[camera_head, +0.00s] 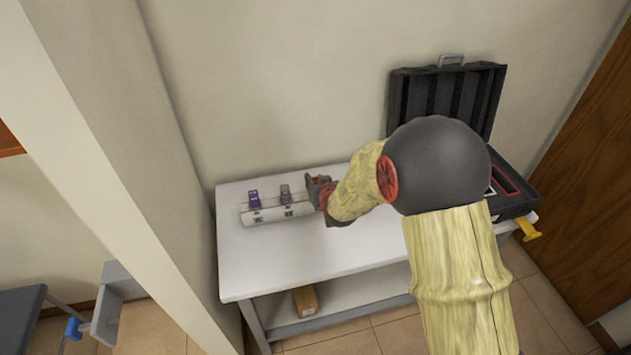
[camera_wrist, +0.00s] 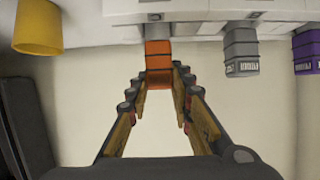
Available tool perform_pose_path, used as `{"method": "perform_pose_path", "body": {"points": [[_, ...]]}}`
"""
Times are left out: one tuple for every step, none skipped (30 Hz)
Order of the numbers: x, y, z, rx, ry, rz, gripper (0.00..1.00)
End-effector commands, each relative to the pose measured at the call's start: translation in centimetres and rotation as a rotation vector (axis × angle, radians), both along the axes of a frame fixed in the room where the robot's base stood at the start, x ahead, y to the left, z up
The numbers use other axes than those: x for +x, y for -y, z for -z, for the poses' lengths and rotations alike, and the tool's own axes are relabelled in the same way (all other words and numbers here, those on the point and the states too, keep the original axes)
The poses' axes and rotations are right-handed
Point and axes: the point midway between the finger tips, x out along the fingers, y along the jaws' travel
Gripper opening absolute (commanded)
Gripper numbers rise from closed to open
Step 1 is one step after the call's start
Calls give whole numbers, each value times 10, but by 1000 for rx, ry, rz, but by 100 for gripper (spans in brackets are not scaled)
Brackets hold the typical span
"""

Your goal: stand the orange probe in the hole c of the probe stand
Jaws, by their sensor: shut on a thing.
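The orange probe (camera_wrist: 158,55) is between the fingertips of my gripper (camera_wrist: 160,82), which is shut on it. The probe's far end meets the edge of the white probe stand (camera_wrist: 190,20) in the wrist view. How deep it sits in a hole cannot be told. In the head view my gripper (camera_head: 319,187) is at the right end of the stand (camera_head: 275,213). A grey probe (camera_head: 286,193) and a purple probe (camera_head: 254,199) stand in it to the left. They also show in the wrist view, grey (camera_wrist: 241,50) and purple (camera_wrist: 307,52). Hole letters are unreadable.
The stand is on a white table (camera_head: 290,255). An open black case (camera_head: 445,92) is at the back right, partly behind my arm. A yellow object (camera_wrist: 38,28) shows at the wrist view's upper left. The table front is clear.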

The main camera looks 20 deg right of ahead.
Motion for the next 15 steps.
{"method": "perform_pose_path", "body": {"points": [[0,0,-1,0,1,0,0],[0,0,-1,0,1,0,0],[0,0,-1,0,1,0,0],[0,0,-1,0,1,0,0],[0,0,-1,0,1,0,0],[0,0,-1,0,1,0,0],[0,0,-1,0,1,0,0],[0,0,0,0,1,0,0],[0,0,0,0,1,0,0],[0,0,0,0,1,0,0],[0,0,1,0,1,0,0],[0,0,2,0,1,0,0],[0,0,2,0,1,0,0],[0,0,3,0,1,0,0],[0,0,4,0,1,0,0]]}}
